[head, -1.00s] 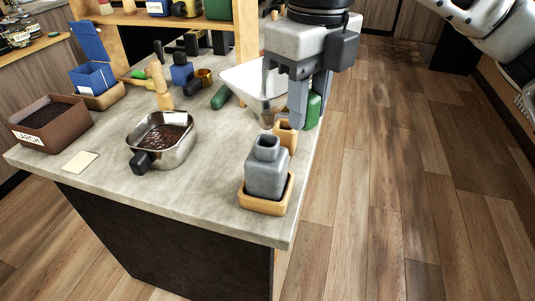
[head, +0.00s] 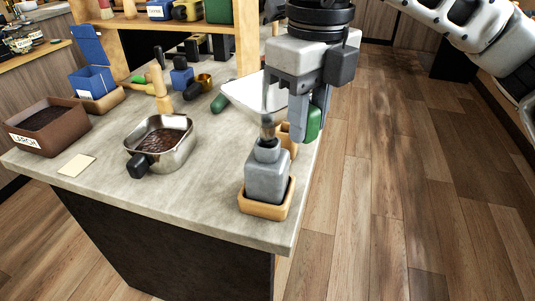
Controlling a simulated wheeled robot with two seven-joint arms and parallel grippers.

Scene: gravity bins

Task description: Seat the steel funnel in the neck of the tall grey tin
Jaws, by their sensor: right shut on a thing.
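The tall grey tin (head: 266,178) stands upright in a small wooden tray at the counter's front right corner. The steel funnel (head: 246,93) is held over it by my right gripper (head: 286,112), which is shut on it. The funnel's wide mouth is up, and its narrow spout (head: 267,131) points down at the tin's neck (head: 266,147). The spout's lower end meets the neck opening in the picture; I cannot tell how far it is inside. My left gripper is not in view.
The wooden tray (head: 257,208) surrounds the tin's base. A green object (head: 315,122) and a wooden block (head: 290,142) are close behind the tin. A metal pan (head: 172,152) stands to the left, a brown box (head: 45,128) at far left. Counter between is clear.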

